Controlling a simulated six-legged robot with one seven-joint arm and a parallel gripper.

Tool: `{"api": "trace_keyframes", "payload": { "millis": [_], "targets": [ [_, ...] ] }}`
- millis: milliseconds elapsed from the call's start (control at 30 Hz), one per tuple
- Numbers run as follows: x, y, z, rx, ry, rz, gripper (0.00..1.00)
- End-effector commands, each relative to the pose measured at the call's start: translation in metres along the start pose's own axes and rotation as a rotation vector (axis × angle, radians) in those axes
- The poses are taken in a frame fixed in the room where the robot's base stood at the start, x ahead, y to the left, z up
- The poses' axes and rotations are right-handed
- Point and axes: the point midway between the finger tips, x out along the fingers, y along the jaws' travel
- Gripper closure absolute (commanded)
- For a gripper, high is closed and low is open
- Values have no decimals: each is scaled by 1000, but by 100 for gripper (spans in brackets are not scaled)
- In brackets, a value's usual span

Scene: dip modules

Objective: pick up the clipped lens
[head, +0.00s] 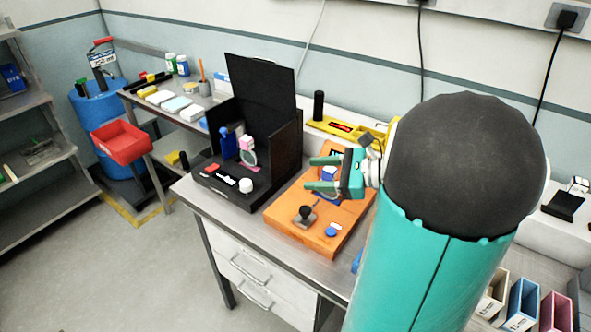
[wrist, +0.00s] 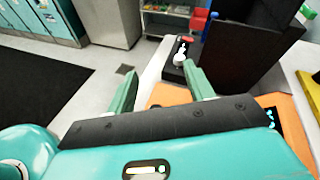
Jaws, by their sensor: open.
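The clipped lens, a round glass (head: 249,158) with a pink and white clip above it, stands in the open black box (head: 275,138) in the head view. My gripper (head: 318,173) is open and empty, right of the lens and apart from it, above the orange board (head: 345,213). In the wrist view the two fingers of my gripper (wrist: 160,78) are spread, pointing toward the black box (wrist: 250,42). I cannot make out the lens in the wrist view.
A blue upright piece (head: 229,143) stands left of the lens. A white knob (head: 246,185) sits on the box's front base. The box's raised lid (head: 262,85) and side wall stand beside the lens. A black-knobbed stand (head: 305,213) is on the orange board.

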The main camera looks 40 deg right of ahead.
Motion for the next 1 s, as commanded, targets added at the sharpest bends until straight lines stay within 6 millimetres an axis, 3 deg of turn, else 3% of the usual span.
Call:
{"api": "trace_keyframes", "payload": {
  "millis": [33,100,200,300,767,1000],
  "targets": [
    [-24,-22,-16,90,-52,-98,47],
    [-50,-44,-30,176,-121,-202,47],
    [-75,-64,-43,248,-190,-301,47],
    [-86,-71,-51,278,-223,-345,47],
    [-66,-53,-124,281,-225,-348,47],
    [-49,-60,-119,275,-224,-346,47]
  ]
}}
